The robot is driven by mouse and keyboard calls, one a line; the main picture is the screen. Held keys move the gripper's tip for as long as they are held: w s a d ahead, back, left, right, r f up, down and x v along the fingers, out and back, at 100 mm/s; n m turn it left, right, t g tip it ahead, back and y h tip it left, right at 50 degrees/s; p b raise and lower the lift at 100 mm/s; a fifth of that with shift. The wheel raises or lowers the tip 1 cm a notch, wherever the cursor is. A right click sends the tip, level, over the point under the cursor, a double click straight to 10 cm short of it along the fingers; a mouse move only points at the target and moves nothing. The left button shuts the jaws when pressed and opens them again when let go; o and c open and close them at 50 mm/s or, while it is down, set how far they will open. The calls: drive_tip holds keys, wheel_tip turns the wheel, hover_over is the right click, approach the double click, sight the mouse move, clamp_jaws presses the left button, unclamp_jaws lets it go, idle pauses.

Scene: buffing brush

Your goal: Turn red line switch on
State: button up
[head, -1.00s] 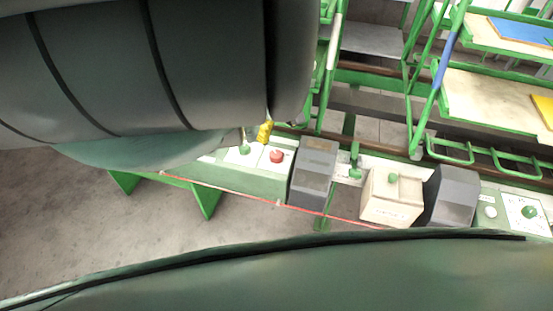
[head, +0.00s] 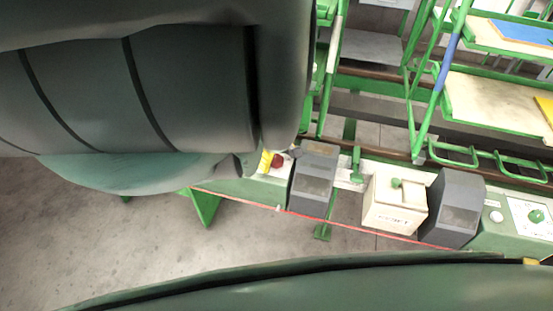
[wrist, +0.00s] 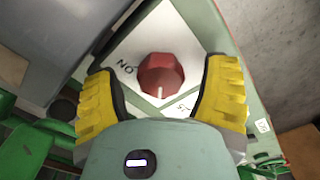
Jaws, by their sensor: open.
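The red line switch is a faceted red knob (wrist: 161,76) with a pale pointer mark, on a white plate (wrist: 185,35) with partly visible black lettering, including "NO" at its left. In the head view the red knob (head: 277,160) shows just right of my gripper's yellow finger (head: 266,161). In the wrist view my gripper (wrist: 163,72) is open, with one yellow ribbed finger on each side of the knob. Gaps show between the knob and both fingers. How far the fingertips are above the plate is unclear.
Right of the knob along the green bench stand a dark grey box (head: 313,178), a cream box (head: 395,205) with a green knob, and another grey box (head: 455,207). Green shelving (head: 490,100) rises behind. Open floor (head: 100,235) lies at lower left.

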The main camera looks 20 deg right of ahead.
drive_tip(key=shift+f, duration=0.2)
drive_tip(key=shift+c, duration=0.3)
drive_tip(key=c, duration=1.2)
